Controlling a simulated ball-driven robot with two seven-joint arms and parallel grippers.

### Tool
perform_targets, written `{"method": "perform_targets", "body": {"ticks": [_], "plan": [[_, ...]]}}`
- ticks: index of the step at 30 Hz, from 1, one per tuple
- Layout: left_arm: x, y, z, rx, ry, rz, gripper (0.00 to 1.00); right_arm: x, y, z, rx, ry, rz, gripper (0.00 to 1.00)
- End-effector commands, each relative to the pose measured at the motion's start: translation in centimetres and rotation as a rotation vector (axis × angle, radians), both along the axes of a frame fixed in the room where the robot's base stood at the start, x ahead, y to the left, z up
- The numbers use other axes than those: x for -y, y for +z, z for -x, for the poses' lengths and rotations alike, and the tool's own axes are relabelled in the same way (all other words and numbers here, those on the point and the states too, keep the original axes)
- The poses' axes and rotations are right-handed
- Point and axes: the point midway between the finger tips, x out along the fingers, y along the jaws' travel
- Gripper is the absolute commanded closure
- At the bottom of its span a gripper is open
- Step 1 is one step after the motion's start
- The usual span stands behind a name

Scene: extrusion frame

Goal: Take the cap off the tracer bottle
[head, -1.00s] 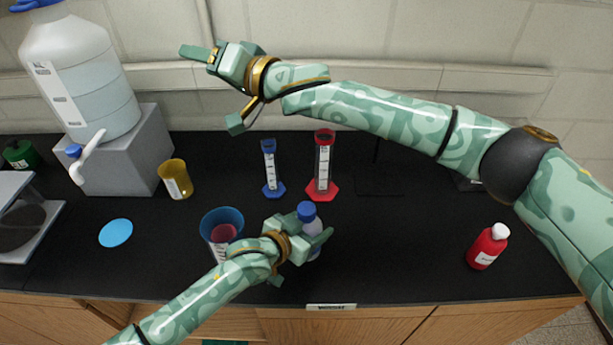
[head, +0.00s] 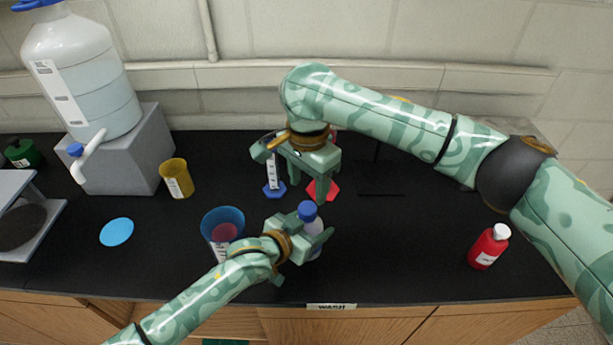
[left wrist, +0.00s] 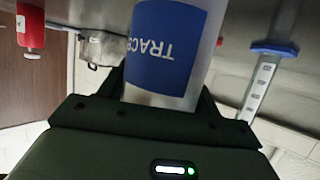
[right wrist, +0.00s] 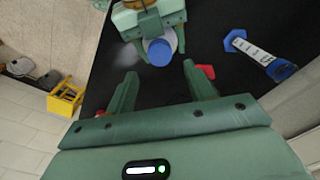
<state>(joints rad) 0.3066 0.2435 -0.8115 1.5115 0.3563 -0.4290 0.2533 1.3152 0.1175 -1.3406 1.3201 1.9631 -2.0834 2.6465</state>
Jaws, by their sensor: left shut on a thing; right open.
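The tracer bottle (head: 315,228) stands near the front of the black bench, with its blue cap (head: 307,211) on. Its blue label, partly reading "TRACE", shows in the left wrist view (left wrist: 168,48). My left gripper (head: 306,245) is shut on the bottle's body from the left. My right gripper (head: 300,180) is open and empty, above and behind the bottle, fingers pointing down. In the right wrist view the cap (right wrist: 160,52) lies beyond the open fingers (right wrist: 160,85), apart from them.
A blue cup (head: 222,222) stands just left of the bottle. A red bottle (head: 489,246) is at right, a yellow cup (head: 176,178) at left.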

Motion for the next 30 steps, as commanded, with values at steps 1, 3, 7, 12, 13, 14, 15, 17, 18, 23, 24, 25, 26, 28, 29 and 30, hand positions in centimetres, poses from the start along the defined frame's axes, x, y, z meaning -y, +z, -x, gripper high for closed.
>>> {"method": "perform_targets", "body": {"ticks": [1, 3, 7, 12, 13, 14, 15, 17, 18, 23, 24, 25, 26, 28, 29, 30], "plan": [[0.0, -0.2, 0.1, -0.003, 0.0, -0.004, 1.0, 0.0, -0.9, 0.1, -0.005, -0.001, -0.001, 0.47], [0.0, -0.2, 0.1, -0.004, 0.0, -0.003, 1.0, -0.1, -2.1, 0.1, -0.005, 0.0, -0.002, 0.47], [0.0, -0.2, 0.1, -0.004, 0.0, -0.003, 1.0, 0.0, -4.4, 0.1, -0.005, -0.001, -0.001, 0.47], [0.0, -0.3, 0.1, -0.005, 0.0, -0.004, 1.0, 0.0, -6.3, 0.0, -0.001, -0.001, -0.001, 0.47], [0.0, -0.3, 0.1, -0.005, 0.0, -0.004, 1.0, 0.0, -6.5, 0.0, -0.001, -0.001, -0.002, 0.47], [0.0, -0.3, 0.1, -0.005, 0.0, -0.004, 1.0, 0.0, -6.6, 0.0, -0.001, 0.0, -0.002, 0.47], [0.0, -0.3, 0.1, -0.005, 0.0, -0.004, 1.0, 0.0, -6.8, 0.0, -0.001, 0.0, -0.003, 0.47], [0.0, -0.3, 0.1, -0.005, 0.0, -0.004, 1.0, 0.0, -6.9, 0.0, 0.0, 0.0, -0.003, 0.47], [0.0, -0.3, 0.1, -0.005, 0.0, -0.004, 1.0, 0.0, -6.9, 0.0, 0.0, 0.0, -0.003, 0.47], [0.0, -0.3, 0.1, -0.005, 0.0, -0.004, 1.0, 0.0, -6.9, 0.0, 0.0, 0.0, -0.003, 0.49], [0.0, -0.3, 0.1, -0.004, 0.0, -0.005, 1.0, 0.0, -6.8, 0.0, 0.001, 0.0, -0.002, 0.61], [0.0, -0.3, 0.1, -0.004, 0.0, -0.005, 1.0, 0.0, -6.9, 0.0, 0.001, 0.0, -0.002, 0.69], [0.0, -0.3, 0.1, -0.005, 0.0, -0.004, 1.0, 0.0, -6.8, 0.0, 0.001, 0.0, -0.002, 0.77], [0.0, -0.3, 0.1, -0.004, -0.001, -0.004, 1.0, 0.0, -6.8, 0.0, 0.001, 0.0, -0.002, 0.93], [0.0, -0.3, 0.1, -0.004, -0.001, -0.004, 1.0, 0.0, -6.8, 0.0, 0.001, 0.0, -0.002, 0.93], [0.0, -0.3, 0.1, -0.004, -0.001, -0.004, 1.0, 0.0, -6.8, 0.0, 0.001, 0.0, -0.002, 0.93]]}}
